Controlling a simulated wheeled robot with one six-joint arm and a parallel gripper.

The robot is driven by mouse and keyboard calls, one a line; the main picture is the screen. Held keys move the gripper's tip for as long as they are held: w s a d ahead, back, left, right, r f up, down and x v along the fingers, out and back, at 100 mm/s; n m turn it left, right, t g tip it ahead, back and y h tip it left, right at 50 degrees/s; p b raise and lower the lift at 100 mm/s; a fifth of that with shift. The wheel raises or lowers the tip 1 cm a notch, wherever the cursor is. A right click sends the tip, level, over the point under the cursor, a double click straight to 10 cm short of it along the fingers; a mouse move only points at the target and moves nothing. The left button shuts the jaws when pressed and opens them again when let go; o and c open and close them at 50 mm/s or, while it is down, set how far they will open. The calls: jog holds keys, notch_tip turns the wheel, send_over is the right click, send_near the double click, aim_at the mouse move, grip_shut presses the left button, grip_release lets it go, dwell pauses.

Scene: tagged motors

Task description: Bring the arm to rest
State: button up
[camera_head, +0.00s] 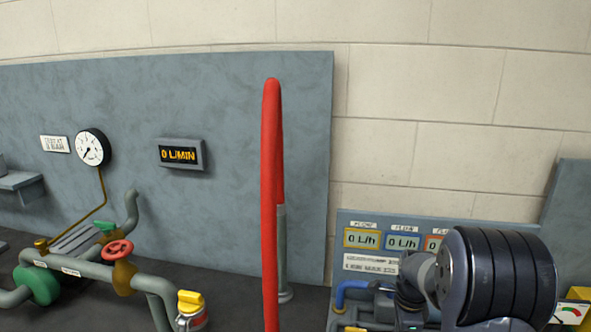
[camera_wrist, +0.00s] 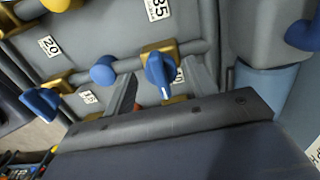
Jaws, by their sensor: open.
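My arm (camera_head: 505,275) shows at the lower right of the head view as a dark ribbed cylinder with a grey joint. It stands in front of the panel with several flow displays. My gripper (camera_wrist: 160,88) shows in the wrist view as two grey fingers, spread apart. A blue valve handle (camera_wrist: 160,72) on a brass body appears between the fingers; nothing is visibly gripped. I cannot tell how far the fingers are from the handle. The gripper's tips do not show clearly in the head view.
Pipes with a blue knob (camera_wrist: 103,74), a blue handle (camera_wrist: 40,101) and number tags surround the gripper. A tall red post-like thing (camera_head: 271,180) stands mid-view. A red handwheel (camera_head: 118,250) and green valve (camera_head: 38,284) are on pipes at left. The upper wall is clear.

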jog(key=n, duration=0.4)
jog(key=shift+r, duration=0.2)
jog(key=n, duration=0.4)
jog(key=shift+n, duration=0.4)
jog(key=n, duration=0.4)
jog(key=shift+n+p, duration=0.3)
jog(key=shift+p, duration=0.1)
jog(key=n, duration=0.4)
jog(key=shift+r+n, duration=0.3)
jog(key=shift+r, duration=0.65)
jog(key=shift+r, duration=0.1)
